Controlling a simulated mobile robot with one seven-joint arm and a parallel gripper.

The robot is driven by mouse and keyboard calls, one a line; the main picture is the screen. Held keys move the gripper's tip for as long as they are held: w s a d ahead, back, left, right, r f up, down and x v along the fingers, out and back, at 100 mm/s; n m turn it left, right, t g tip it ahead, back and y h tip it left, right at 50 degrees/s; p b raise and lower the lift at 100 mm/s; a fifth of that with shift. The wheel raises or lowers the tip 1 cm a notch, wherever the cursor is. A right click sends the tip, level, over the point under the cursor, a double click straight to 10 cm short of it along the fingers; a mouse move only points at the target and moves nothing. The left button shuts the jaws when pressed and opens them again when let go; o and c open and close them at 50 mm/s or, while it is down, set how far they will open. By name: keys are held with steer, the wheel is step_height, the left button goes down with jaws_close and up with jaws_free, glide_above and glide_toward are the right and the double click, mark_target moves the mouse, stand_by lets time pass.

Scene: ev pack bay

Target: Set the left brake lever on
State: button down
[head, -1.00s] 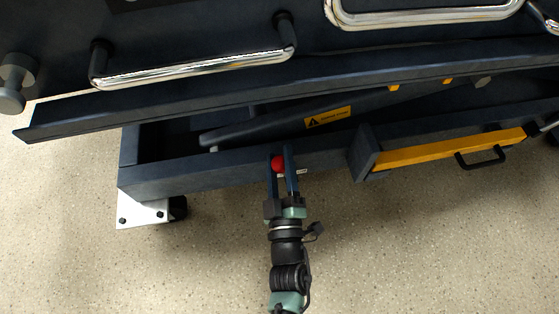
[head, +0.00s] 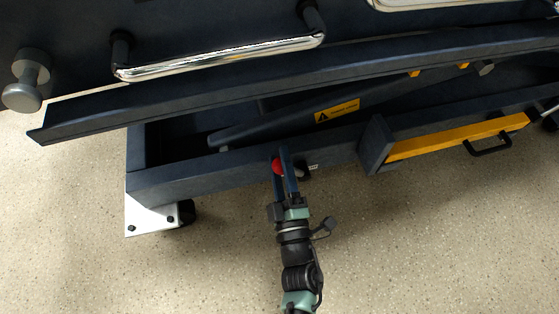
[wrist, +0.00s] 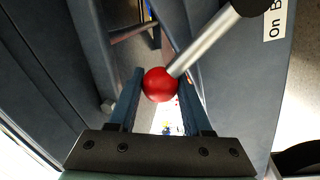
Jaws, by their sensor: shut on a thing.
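The brake lever has a red ball knob (wrist: 160,85) on a bare metal rod (wrist: 208,40). The rod runs up and right in the wrist view to a black pivot end. In the head view the red knob (head: 278,167) shows at the front rail of the dark cart. My gripper (head: 281,153) is shut on the knob, with one blue finger on each side of it. A white label (wrist: 278,18) reading "On B…" is beside the rod, its remainder cut off. Much of the lever is hidden by my fingers in the head view.
The dark cart frame (head: 220,172) stands on a speckled floor, with a white caster plate (head: 150,216) at its left corner. A chrome handle (head: 220,58) is above. A yellow bar (head: 455,138) with a black pull is to the right. The floor in front looks clear.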

steer(key=shift+s+f, duration=0.1)
steer(key=shift+f, duration=0.05)
steer(key=shift+c, duration=1.8)
jaws_free()
steer(key=p+v, duration=0.4)
steer(key=v, duration=0.9)
steer(key=shift+p, duration=0.3)
